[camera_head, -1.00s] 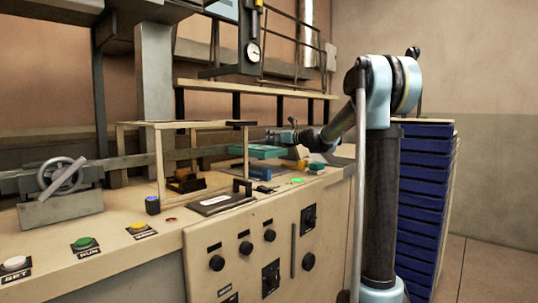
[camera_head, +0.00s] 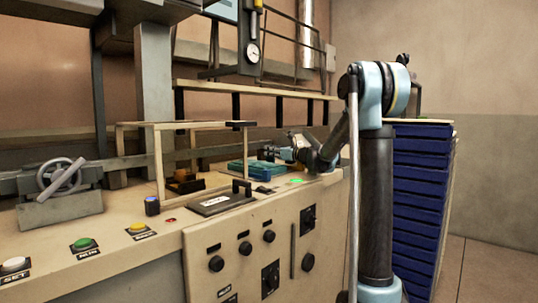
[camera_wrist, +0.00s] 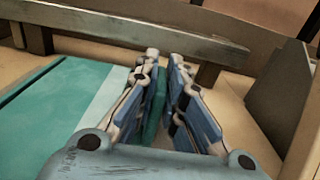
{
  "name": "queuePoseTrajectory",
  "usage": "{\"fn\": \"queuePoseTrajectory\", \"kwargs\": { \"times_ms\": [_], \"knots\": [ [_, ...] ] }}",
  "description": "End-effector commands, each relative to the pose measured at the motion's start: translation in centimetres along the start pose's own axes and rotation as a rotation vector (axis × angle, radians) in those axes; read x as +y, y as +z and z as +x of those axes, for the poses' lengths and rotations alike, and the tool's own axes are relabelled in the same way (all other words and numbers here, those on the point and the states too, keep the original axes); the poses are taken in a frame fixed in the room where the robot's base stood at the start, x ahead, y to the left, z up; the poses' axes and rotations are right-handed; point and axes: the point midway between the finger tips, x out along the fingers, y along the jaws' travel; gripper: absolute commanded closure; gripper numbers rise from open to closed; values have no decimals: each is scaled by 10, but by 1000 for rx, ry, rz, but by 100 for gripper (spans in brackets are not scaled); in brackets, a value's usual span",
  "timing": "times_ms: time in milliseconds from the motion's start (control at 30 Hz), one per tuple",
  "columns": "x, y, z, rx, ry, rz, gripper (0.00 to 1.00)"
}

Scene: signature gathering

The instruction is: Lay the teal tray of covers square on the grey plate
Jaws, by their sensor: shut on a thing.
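The teal tray (camera_head: 252,169) is low over or on the bench top in the head view, at the far right part of the bench. In the wrist view its flat teal surface (camera_wrist: 55,100) fills the left side. My gripper (camera_wrist: 163,62) is shut on an upright teal part of the tray (camera_wrist: 155,108), between its two fingers. In the head view my gripper (camera_head: 268,153) is small beside the tray. I cannot tell the grey plate for certain, nor whether the tray touches it.
A dark plate with a black handle and label (camera_head: 215,204) lies nearer on the bench. An open cream frame (camera_head: 160,165) stands left of the tray. A grey rail (camera_wrist: 120,32) runs behind. A stack of blue drawers (camera_head: 420,200) stands right of my arm.

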Motion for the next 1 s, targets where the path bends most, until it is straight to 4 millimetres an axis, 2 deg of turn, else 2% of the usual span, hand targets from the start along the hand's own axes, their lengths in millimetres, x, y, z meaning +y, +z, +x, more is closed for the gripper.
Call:
{"fn": "queuePoseTrajectory", "kwargs": {
  "times_ms": [33,100,467,567,667,1000],
  "knots": [
    [0,-1,0,0,0,0,86],
    [0,0,0,0,0,0,70],
    [1,1,1,0,1,0,70],
    [0,1,-5,0,0,0,70],
    [0,1,-17,0,-1,0,70],
    [0,1,-82,0,-2,0,70]
  ]
}}
